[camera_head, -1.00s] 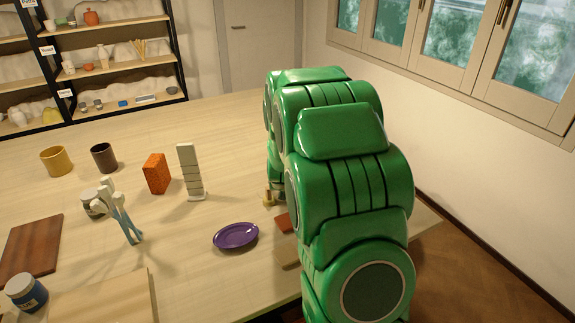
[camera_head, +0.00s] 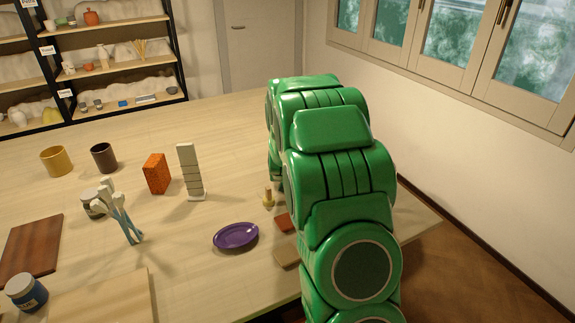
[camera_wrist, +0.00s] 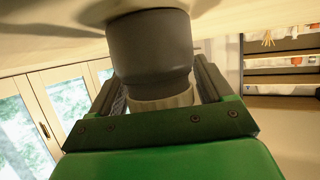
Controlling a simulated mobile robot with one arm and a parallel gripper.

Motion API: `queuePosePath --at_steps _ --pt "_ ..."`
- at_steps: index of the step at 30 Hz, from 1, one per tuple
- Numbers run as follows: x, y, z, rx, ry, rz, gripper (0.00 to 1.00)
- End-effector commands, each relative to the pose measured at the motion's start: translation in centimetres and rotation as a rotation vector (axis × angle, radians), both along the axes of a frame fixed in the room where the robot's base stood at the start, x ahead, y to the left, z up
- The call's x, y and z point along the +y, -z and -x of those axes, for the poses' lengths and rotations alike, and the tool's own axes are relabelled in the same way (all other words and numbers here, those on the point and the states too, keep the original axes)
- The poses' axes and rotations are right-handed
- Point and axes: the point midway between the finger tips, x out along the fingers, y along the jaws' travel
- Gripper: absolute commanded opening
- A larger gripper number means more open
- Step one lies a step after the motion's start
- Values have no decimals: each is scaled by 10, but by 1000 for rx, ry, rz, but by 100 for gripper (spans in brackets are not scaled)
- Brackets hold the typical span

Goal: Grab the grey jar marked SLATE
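A dark grey jar (camera_wrist: 150,45) with a pale lid (camera_wrist: 163,98) shows in the wrist view, which is upside down, with the table top at its upper edge. My gripper (camera_wrist: 155,78) has its two fingers spread, one on either side of the jar's lid end. The fingers look open, and I cannot make out firm contact. No label shows on this side of the jar. In the head view my green arm hides this jar and my gripper. Another grey jar (camera_head: 90,204) with a pale lid stands at the left, partly behind a bundle of tools; its marking is not visible.
On the table (camera_head: 215,122) stand a blue jar (camera_head: 28,293), a yellow mug (camera_head: 55,161), a dark mug (camera_head: 104,157), an orange block (camera_head: 156,173), a pale stacked tower (camera_head: 189,171) and tools (camera_head: 124,217). A purple plate (camera_head: 236,235) and a small brass piece (camera_head: 268,199) lie near my arm.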

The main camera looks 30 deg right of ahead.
Motion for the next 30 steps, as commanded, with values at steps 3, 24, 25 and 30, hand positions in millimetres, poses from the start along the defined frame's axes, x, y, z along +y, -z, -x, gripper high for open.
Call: queuePosePath --at_steps 3,24,25,30 --pt "0 0 0 0 0 0 60" --pt "0 -8 0 2 0 -1 21" --pt "0 -11 0 2 0 -1 21" --pt "1 -36 3 -1 0 0 20"
